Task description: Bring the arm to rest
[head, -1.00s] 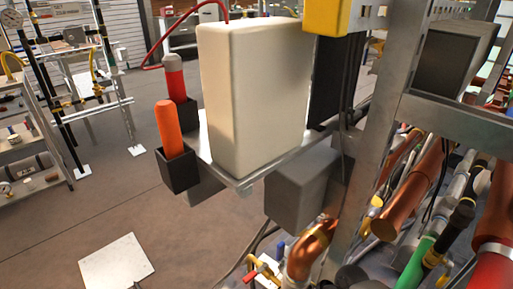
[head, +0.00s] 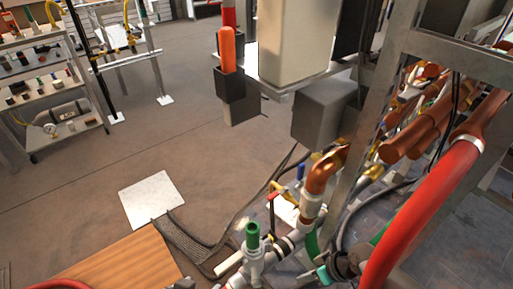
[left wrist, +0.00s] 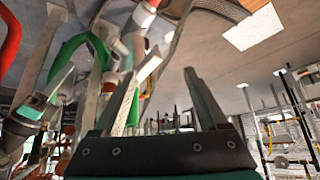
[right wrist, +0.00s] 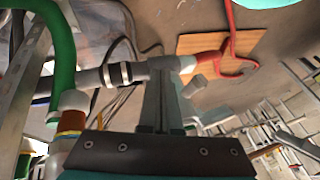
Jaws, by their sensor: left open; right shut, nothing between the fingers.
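My left gripper (left wrist: 160,76) shows in the left wrist view with its two grey fingers spread apart and nothing between them. Beyond its fingers are grey floor, pipes and metal stands. My right gripper (right wrist: 164,78) shows in the right wrist view with its fingers together and nothing held. A grey pipe with dark bands (right wrist: 122,74) runs behind its fingertips; I cannot tell whether they touch. In the head view I cannot make out either gripper clearly.
In the head view, copper pipes (head: 325,170), a thick red pipe (head: 425,215) and a metal frame (head: 385,120) crowd the right. A pale box (head: 297,40) stands on a shelf. A wooden board (head: 120,265) lies at lower left. Floor (head: 150,110) at left is open.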

